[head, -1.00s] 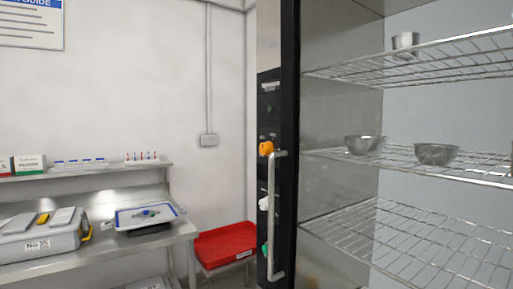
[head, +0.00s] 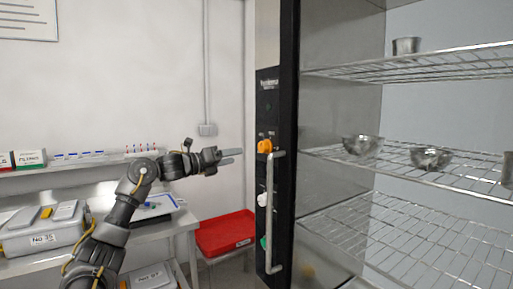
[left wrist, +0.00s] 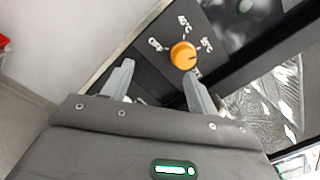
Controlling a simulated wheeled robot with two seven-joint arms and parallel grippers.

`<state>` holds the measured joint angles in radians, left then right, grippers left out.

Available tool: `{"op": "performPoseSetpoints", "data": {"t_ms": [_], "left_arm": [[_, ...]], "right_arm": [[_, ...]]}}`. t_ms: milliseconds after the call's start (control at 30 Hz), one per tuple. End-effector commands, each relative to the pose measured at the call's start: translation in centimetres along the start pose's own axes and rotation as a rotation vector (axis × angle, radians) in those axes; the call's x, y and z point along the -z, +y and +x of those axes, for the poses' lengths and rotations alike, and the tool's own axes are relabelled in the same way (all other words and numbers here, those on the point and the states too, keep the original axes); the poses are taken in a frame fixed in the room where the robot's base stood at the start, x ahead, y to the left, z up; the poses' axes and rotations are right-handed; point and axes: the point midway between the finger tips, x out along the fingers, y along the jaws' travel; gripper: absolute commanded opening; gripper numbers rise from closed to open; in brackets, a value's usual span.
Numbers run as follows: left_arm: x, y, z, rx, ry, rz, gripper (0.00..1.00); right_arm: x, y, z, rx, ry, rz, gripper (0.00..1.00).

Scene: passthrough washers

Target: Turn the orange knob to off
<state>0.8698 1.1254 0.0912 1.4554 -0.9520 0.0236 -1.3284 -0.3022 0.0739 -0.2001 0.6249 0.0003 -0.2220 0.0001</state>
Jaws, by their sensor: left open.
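The orange knob (head: 265,146) is on the black control panel at the left edge of the steel cabinet. In the left wrist view the orange knob (left wrist: 183,55) has white markings around it, one reading like "OFF" at its left and temperature marks above and at its right. My left gripper (head: 232,157) is open and empty, left of the panel and apart from the knob. In the left wrist view its two fingers (left wrist: 158,85) point toward the panel, with the knob beyond and nearer the right finger. My right gripper is not in view.
A vertical metal handle (head: 275,212) stands just right of the knob. White (head: 262,200) and green (head: 264,243) knobs are lower on the panel. Wire shelves (head: 420,166) hold metal bowls. A red tray (head: 224,234) and a steel bench (head: 160,236) are at the left.

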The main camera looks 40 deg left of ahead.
Motion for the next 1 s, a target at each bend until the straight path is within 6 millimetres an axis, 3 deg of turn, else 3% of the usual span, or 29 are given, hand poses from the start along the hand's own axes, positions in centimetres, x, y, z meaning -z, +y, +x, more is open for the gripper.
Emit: {"op": "performPoseSetpoints", "data": {"t_ms": [33,167,433,567,1000], "left_arm": [[-0.6,-1.7,-1.0,0.015,0.019,0.122,0.59],[-0.8,-4.0,-2.5,0.041,0.057,0.331,0.59],[-0.9,-4.8,-2.8,0.05,0.071,0.407,0.59],[-1.0,-5.0,-1.3,0.053,0.07,0.403,0.59],[-0.4,-5.2,6.2,0.051,0.069,0.4,0.59]], "right_arm": [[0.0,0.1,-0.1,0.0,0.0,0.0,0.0],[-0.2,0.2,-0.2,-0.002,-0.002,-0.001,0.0],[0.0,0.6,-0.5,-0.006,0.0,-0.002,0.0],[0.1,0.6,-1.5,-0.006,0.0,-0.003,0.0],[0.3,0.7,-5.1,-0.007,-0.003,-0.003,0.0]]}}
